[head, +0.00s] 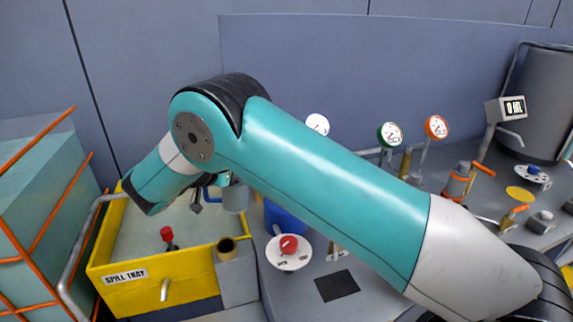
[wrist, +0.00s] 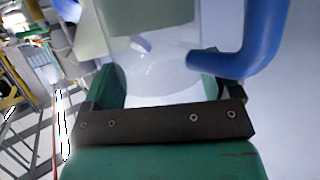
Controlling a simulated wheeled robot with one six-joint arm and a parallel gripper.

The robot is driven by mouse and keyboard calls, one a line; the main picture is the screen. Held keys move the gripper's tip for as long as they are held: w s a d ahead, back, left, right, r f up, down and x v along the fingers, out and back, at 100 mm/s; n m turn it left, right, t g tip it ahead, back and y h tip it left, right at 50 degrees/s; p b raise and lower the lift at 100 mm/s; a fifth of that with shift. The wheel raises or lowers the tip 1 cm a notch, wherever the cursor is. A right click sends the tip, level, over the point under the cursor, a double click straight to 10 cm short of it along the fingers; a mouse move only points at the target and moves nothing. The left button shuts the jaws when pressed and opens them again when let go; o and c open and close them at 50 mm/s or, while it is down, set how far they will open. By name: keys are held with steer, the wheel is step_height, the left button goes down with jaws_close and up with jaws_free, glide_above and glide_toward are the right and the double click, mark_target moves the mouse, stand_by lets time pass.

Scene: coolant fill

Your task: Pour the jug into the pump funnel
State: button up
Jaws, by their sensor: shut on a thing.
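My gripper (head: 198,197) is largely hidden behind my arm's forward links in the head view, above the right part of the yellow spill tray (head: 190,290). In the wrist view my gripper (wrist: 160,80) has its green fingers on both sides of a clear jug (wrist: 150,65) and is shut on it. The jug has a blue handle (wrist: 265,50) on the right. Its upper part looks grey-green; I cannot tell the liquid level. In the head view the jug (head: 236,197) shows partly beside the arm. A brass-coloured round opening (head: 227,246), perhaps the funnel, is below it on a grey block.
A red-knobbed white dial plate (head: 289,251) and a dark square pad (head: 337,286) lie on the bench. A blue round object (head: 285,218) is partly behind my arm. Gauges (head: 390,134), valves and a grey tank (head: 550,105) stand right. An orange-framed crate (head: 40,215) stands left.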

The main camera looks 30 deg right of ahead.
steer(key=shift+s+d+r+m+y+p, duration=0.15)
steer(key=shift+d+r+m+y+p, duration=0.2)
steer(key=shift+d+r+y, duration=0.25)
steer(key=shift+s+d+r+m+y+p, duration=0.1)
steer(key=shift+d+r+m+y+p, duration=0.25)
steer(key=shift+d, duration=0.3)
steer(key=shift+s+d+r+m+y+p, duration=0.2)
steer(key=shift+d+r+y+p, duration=0.2)
steer(key=shift+d+y, duration=0.2)
steer(key=shift+s+d+r+m+y+p, duration=0.15)
steer(key=shift+d+y+p, duration=0.15)
steer(key=shift+d+y, duration=0.15)
steer(key=shift+d+r+m+y+p, duration=0.15)
steer(key=shift+d+y+p, duration=0.15)
steer(key=shift+d, duration=0.15)
steer(key=shift+s+d+r+y+p, duration=0.15)
steer(key=shift+d+y+p, duration=0.25)
steer(key=shift+d+p, duration=0.25)
steer(key=shift+s+d+r+m+t+y+p, duration=0.1)
steer(key=shift+d+r+m+t+y+p, duration=0.05)
steer(key=shift+d+r+m+y+p, duration=0.3)
steer(key=shift+s+d+r+m+t+y+p, duration=0.15)
steer(key=shift+d+m+y+p, duration=0.2)
steer(key=shift+y+p, duration=0.3)
steer(key=shift+d+r+m+y+p, duration=0.25)
steer(key=shift+d+y+p, duration=0.25)
steer(key=shift+y, duration=0.3)
stand_by(1.7)
steer(key=shift+a+f, duration=0.1)
steer(key=shift+a, duration=0.05)
